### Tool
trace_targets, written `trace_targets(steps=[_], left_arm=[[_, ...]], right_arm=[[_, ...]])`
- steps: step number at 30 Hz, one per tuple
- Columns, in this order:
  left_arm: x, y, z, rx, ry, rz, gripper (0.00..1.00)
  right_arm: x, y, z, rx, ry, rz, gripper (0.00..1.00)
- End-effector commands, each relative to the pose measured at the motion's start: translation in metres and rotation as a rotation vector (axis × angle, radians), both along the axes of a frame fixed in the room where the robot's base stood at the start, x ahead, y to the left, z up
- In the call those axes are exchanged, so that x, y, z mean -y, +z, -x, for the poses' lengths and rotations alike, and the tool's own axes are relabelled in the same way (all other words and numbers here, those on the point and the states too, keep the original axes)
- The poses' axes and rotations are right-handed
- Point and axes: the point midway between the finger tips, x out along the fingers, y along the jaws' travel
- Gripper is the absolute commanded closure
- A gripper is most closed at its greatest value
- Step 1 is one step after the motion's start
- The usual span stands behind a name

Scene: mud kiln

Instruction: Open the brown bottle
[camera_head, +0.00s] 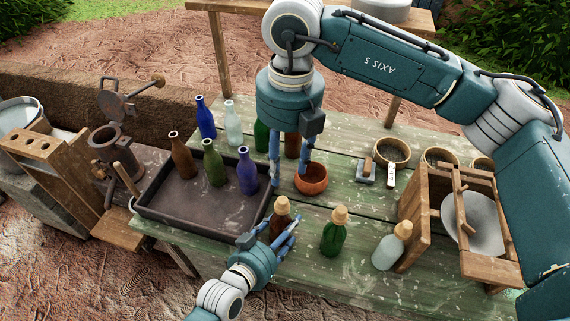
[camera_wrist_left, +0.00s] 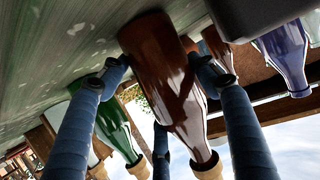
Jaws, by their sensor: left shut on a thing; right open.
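The corked brown bottle (camera_head: 281,213) stands upright at the front of the green table, just right of the tray. My left gripper (camera_head: 283,229) is shut around its body from the front; its fingers partly hide the bottle.
A clay pot (camera_head: 312,179) stands right beside the right gripper. A dark tray (camera_head: 160,208) with several open bottles lies left. Corked green (camera_head: 332,236) and clear (camera_head: 388,252) bottles stand right. A wooden frame (camera_head: 418,218) stands farther right.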

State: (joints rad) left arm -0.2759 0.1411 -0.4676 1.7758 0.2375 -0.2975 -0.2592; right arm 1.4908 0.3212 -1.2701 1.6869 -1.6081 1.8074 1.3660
Motion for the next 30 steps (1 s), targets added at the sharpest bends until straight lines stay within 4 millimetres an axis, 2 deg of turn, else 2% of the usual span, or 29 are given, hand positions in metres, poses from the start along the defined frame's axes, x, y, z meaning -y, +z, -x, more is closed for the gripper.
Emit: trace_targets(steps=[5, 15, 21, 25, 30], left_arm=[[0.0, 0.0, 0.0, -0.001, -0.001, 0.0, 0.86], [0.0, 0.0, 0.0, -0.001, 0.0, -0.001, 0.86], [0.0, 0.0, 0.0, -0.001, 0.0, -0.001, 0.86], [0.0, 0.0, 0.0, -0.001, 0.0, -0.001, 0.86], [0.0, 0.0, 0.0, -0.001, 0.0, -0.001, 0.86]], right_arm=[[0.002, -0.006, 0.001, -0.004, -0.053, -0.004, 0.59], [-0.001, -0.068, 0.001, -0.005, -0.05, -0.003, 0.59], [-0.003, -0.099, 0.0, -0.003, -0.051, -0.003, 0.59], [-0.004, -0.11, 0.0, -0.003, -0.05, -0.004, 0.59], [-0.004, -0.115, 0.0, -0.001, -0.049, -0.004, 0.59]])
